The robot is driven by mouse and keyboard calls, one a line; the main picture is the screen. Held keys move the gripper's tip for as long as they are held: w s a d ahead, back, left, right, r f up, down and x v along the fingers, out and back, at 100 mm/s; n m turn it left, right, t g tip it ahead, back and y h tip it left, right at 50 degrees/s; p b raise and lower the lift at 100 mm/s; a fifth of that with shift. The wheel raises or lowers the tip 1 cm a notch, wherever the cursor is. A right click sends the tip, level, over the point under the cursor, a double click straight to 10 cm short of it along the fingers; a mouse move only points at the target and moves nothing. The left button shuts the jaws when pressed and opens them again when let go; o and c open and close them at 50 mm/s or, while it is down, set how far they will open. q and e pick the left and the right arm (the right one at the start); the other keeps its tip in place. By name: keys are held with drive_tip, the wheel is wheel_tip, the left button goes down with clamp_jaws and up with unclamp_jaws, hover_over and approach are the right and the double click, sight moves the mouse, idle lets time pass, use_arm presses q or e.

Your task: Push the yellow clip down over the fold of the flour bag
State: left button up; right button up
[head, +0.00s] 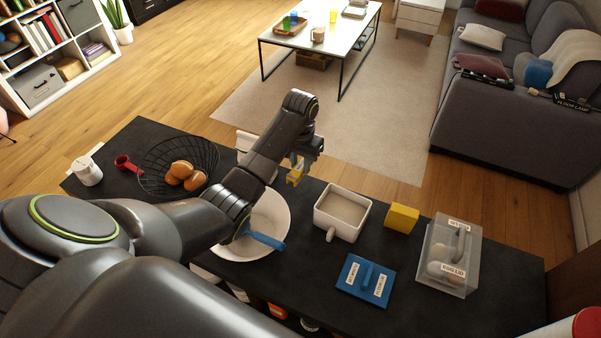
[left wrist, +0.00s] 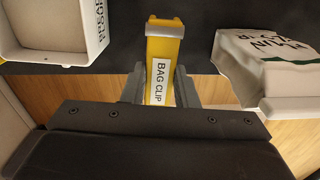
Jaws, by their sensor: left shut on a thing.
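The yellow clip (left wrist: 165,48), labelled BAG CLIP, is held between the fingers of my left gripper (left wrist: 158,88), which is shut on it. In the head view the clip (head: 295,174) hangs below my left gripper (head: 303,160) near the counter's far edge. The white flour bag (left wrist: 262,72) is to the right of the clip in the left wrist view, apart from it, with a pale band along its near end. In the head view only a bit of the bag (head: 245,140) shows behind my left arm. My right gripper is not in view.
Open floor lies beyond the far edge.

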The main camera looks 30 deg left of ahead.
use_arm(q)
wheel_tip(320, 180, up, 8)
drive_tip(key=a+m+p, duration=0.3)
drive_tip(key=p, duration=0.3)
wheel_tip(320, 180, up, 3)
drive_tip(key=m+p, duration=0.1)
drive_tip(key=m, duration=1.1)
hover_over(253, 136)
drive_tip(key=d, duration=0.2)
drive_tip(key=shift+a+r, duration=0.1)
drive_tip(key=shift+w+a+r+m+p, duration=0.1)
drive_tip(key=shift+a+r+m+p, duration=0.25)
drive_tip(key=shift+a+m, duration=0.45)
drive_tip(key=shift+a, duration=0.1)
drive_tip(key=shift+r+p, duration=0.15)
drive_tip(key=shift+p, duration=0.25)
drive_tip(key=shift+f+b, duration=1.35)
drive_tip(key=shift+f, duration=1.35)
